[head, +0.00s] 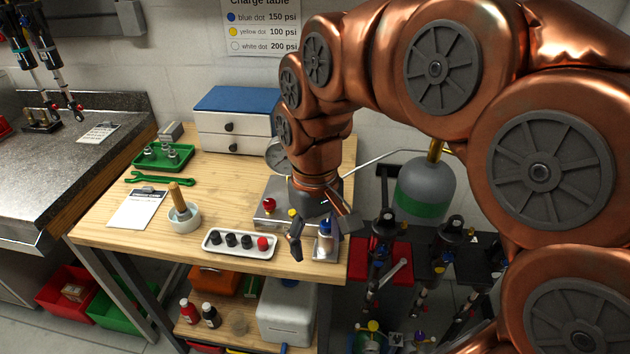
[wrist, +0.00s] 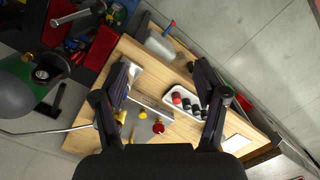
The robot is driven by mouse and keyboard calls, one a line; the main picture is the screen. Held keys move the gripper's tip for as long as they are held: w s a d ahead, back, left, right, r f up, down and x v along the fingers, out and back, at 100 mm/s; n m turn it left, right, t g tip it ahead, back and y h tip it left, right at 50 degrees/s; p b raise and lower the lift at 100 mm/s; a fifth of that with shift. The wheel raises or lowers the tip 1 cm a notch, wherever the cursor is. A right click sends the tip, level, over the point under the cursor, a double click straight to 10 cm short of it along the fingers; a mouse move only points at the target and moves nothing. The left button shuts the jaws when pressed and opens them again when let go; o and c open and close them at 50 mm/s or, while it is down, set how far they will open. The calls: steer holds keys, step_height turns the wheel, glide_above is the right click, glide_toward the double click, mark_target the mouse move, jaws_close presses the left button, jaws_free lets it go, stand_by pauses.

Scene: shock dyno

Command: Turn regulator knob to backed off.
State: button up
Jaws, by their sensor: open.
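A metal panel box (head: 262,217) stands on the wooden bench with a red knob (head: 269,203) and a smaller yellow knob (head: 292,213). Both knobs also show in the wrist view, red (wrist: 158,128) and yellow (wrist: 143,115). No label shows which is the regulator knob, and I cannot read a setting. A round gauge (head: 277,156) stands behind the box, partly hidden by my arm. My gripper (head: 319,229) is open, fingers apart and pointing down, above the bench's front right part. In the wrist view its fingers (wrist: 162,72) show nothing between them; the knobs lie nearer the palm side of the picture.
A white tray (head: 218,249) with dark and red caps lies to the left. A grey-green gas cylinder (head: 425,190) and hanging shocks are right of the bench. A blue-topped drawer box (head: 235,125) stands behind.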

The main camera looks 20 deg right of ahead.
steer(key=shift+m+t, duration=0.5)
steer(key=shift+m, duration=0.4)
steer(key=w+d+b, duration=0.1)
steer(key=w+d, duration=0.2)
steer(key=w, duration=0.5)
steer(key=w+d+f+b, duration=0.1)
steer(key=w+d, duration=0.3)
steer(key=w, duration=0.3)
steer(key=w+d+b, duration=0.1)
steer(key=w+d, duration=0.2)
steer(key=w, duration=0.5)
steer(key=shift+w+d+f, duration=0.15)
steer(key=shift+w+d, duration=0.2)
steer(key=shift+w+d+f, duration=0.15)
steer(key=shift+f, duration=0.05)
steer(key=shift+f+p, duration=1)
steer(key=shift+f, duration=2.7)
steer(key=c, duration=1.1)
